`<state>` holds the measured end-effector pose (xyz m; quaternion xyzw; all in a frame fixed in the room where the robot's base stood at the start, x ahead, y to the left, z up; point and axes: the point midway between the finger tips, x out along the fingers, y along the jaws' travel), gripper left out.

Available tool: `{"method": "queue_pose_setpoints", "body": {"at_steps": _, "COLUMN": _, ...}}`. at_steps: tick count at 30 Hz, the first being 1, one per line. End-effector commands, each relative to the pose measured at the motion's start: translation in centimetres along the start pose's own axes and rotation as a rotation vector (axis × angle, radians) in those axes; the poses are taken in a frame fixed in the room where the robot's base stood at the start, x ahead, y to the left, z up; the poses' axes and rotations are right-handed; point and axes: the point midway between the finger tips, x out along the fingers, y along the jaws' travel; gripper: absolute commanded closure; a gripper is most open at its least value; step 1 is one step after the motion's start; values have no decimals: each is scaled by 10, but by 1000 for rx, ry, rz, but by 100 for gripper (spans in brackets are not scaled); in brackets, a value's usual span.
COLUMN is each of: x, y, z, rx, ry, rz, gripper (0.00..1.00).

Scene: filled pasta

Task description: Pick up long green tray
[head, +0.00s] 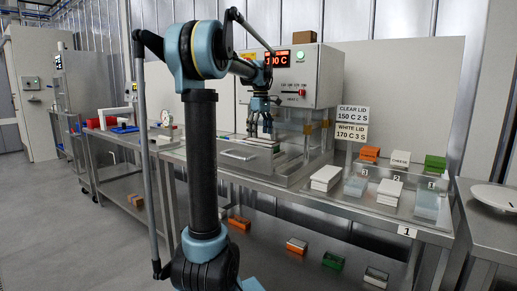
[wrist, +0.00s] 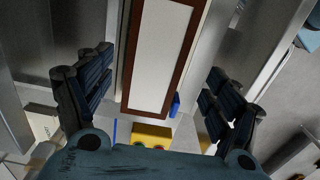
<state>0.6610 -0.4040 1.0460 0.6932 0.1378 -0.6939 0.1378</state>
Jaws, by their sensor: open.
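My gripper (head: 259,132) is in front of the sealing machine, fingers pointing down, above a flat pale item with a greenish edge (head: 262,143); I cannot tell if this is the long green tray. In the wrist view my gripper (wrist: 155,82) is open, its dark fingers apart on both sides of a long white panel with a brown rim (wrist: 160,55). I see no contact. Green boxes show in the head view: one at the back right of the table (head: 435,162), one on the lower shelf (head: 332,261).
The sealing machine (head: 318,78) with a red display stands close behind my gripper. White stacks (head: 326,178) and clear stacks (head: 426,202) stand on the steel table to the right. Signs (head: 352,122) stand behind them. Open floor (head: 70,230) lies at left.

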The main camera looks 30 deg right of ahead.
Motion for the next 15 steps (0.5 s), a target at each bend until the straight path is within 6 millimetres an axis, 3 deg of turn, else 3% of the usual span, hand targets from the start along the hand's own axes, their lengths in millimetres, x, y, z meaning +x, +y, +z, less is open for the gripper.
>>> {"method": "queue_pose_setpoints", "body": {"at_steps": 9, "x": 37, "y": 6, "z": -4, "rx": 0, "ry": 0, "rz": 0, "gripper": 17}}
{"method": "queue_pose_setpoints", "body": {"at_steps": 15, "x": 51, "y": 6, "z": -4, "rx": 0, "ry": 0, "rz": 0, "gripper": 17}}
